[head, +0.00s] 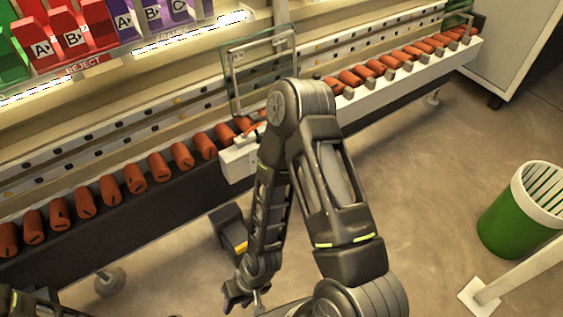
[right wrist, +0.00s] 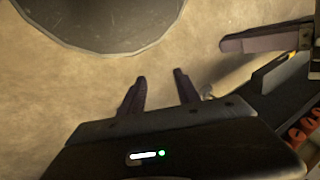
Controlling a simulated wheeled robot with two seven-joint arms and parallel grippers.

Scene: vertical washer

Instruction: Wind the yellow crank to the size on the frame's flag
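A glass pane in a thin metal frame (head: 231,85) stands upright on the roller line, partly behind my right arm. A dark block with a yellow part (head: 240,247) sits low beside the line; whether this is the yellow crank I cannot tell. My right gripper (head: 243,297) is below the block, near the picture's bottom. In the right wrist view its two fingers (right wrist: 160,88) are apart with nothing between them. A small yellow part (right wrist: 290,56) shows on a dark piece to the right there. My left gripper is not in view.
Rows of orange rollers (head: 133,178) run along the line. Red bins (head: 75,42) over a REJECT label and purple bins (head: 150,13) stand at the upper left. A green bin (head: 512,222) and a pale post stand on the floor at right. Open floor lies between.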

